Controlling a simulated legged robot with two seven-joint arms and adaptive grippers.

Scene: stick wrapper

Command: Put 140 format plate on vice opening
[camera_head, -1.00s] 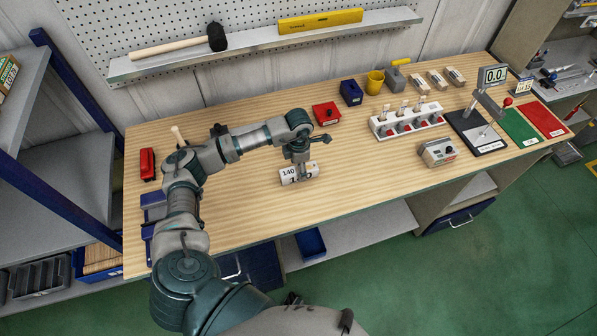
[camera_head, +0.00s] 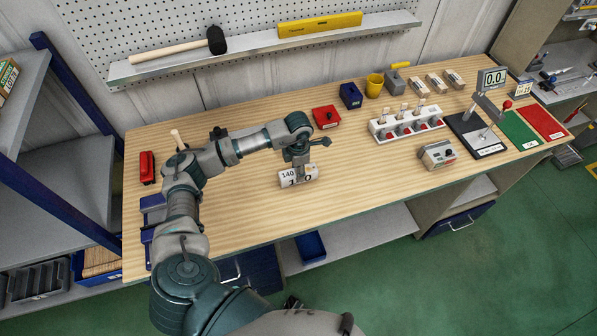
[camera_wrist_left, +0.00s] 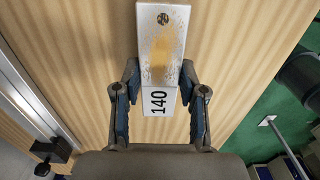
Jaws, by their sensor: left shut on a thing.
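The 140 format plate (camera_head: 287,177) is a small pale block marked 140 near the front middle of the workbench. In the left wrist view the plate (camera_wrist_left: 162,55) shows a worn, brownish metal face and a white label with 140. My left gripper (camera_head: 299,172) points down at it and is shut on it, with a finger on each side of the label end. Whether the plate touches the bench is unclear. A blue fixture (camera_head: 152,208) at the bench's left front edge may be the vice; my arm partly hides it, and its opening is not visible. My right gripper is out of view.
A red box (camera_head: 326,116), a blue bin (camera_head: 350,95) and a yellow cup (camera_head: 374,85) stand behind the plate. A white rack (camera_head: 408,123) and a grey device (camera_head: 438,154) are to the right. The bench front around the plate is clear.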

